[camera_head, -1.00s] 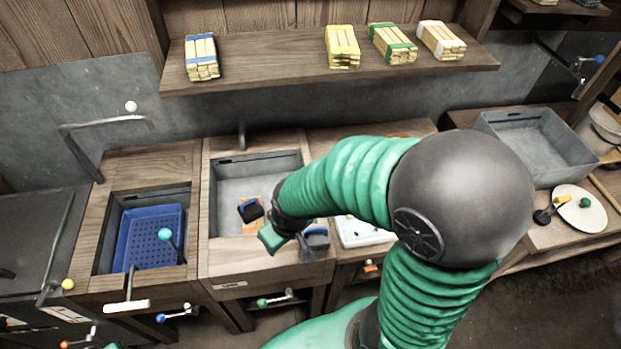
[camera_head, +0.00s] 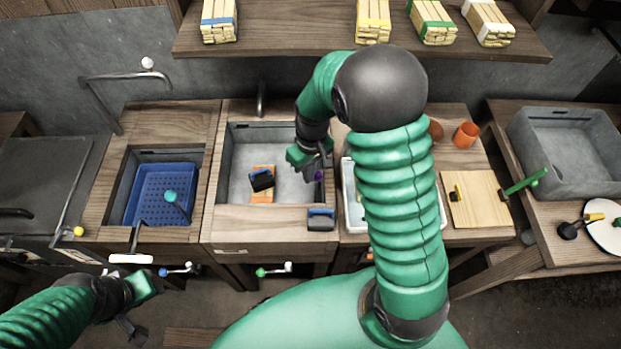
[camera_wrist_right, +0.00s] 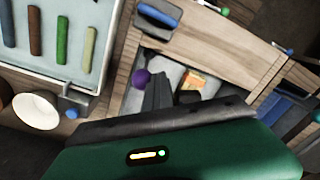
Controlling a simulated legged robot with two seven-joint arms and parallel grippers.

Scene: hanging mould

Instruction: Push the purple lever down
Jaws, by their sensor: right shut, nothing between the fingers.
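The purple lever shows as a round purple knob (camera_head: 319,175) at the right side of the middle sink; the wrist view shows the knob (camera_wrist_right: 141,77) too. Its shaft is mostly hidden. My right gripper (camera_head: 321,160) is shut and empty, just above the knob in the head view. In the wrist view its dark fingers (camera_wrist_right: 158,88) are right beside the knob; I cannot tell whether they touch. My left gripper (camera_head: 132,326) hangs at the lower left, away from the lever; its jaw opening is unclear.
The middle sink (camera_head: 238,180) holds an orange block (camera_head: 263,183) and a black-and-blue brush (camera_head: 261,179). Another brush (camera_head: 321,219) lies on its front right rim. A blue basket (camera_head: 160,195) sits in the left sink. A white tray (camera_wrist_right: 60,70) stands beside the middle sink.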

